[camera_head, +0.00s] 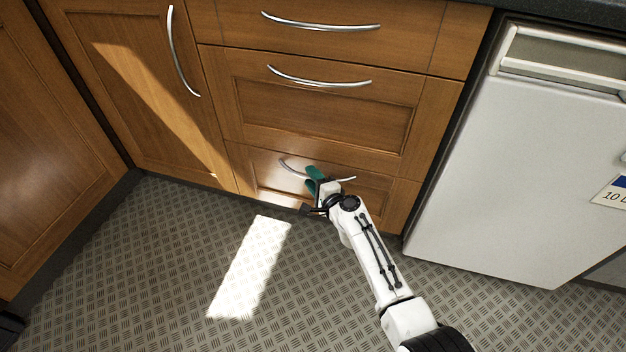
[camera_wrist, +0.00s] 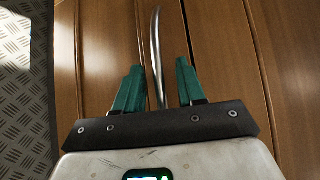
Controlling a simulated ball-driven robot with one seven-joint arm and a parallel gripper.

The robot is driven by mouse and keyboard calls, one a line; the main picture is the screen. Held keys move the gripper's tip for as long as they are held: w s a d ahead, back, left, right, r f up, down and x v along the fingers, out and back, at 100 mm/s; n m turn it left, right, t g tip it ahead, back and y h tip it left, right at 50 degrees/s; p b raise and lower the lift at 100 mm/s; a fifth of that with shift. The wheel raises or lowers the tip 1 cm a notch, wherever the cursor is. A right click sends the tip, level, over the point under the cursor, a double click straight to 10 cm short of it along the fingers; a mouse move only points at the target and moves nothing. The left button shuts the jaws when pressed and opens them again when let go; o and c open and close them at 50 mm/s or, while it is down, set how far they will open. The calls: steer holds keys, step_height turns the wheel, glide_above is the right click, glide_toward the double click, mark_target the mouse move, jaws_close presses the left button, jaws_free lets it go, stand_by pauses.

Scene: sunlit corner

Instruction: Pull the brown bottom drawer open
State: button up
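The brown bottom drawer (camera_head: 381,188) is the lowest of the wooden drawers and looks closed. Its curved silver handle (camera_head: 292,170) runs across the front, partly hidden by my gripper (camera_head: 313,180). In the wrist view the handle (camera_wrist: 155,50) runs upright between the two green fingers of my gripper (camera_wrist: 155,85). The fingers are apart, with a gap on each side of the bar, so the gripper is open around the handle. Whether the fingertips touch the drawer front is not clear.
A middle drawer (camera_head: 310,110) and a top drawer with silver handles sit above. A cupboard door (camera_head: 135,90) is at left, and a white appliance (camera_head: 510,150) stands close at right. The patterned metal floor (camera_head: 160,270) in front is clear, with a bright sunlit patch.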

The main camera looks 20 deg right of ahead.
jaws_close()
stand_by(0.3)
steer(key=shift+s, duration=0.1)
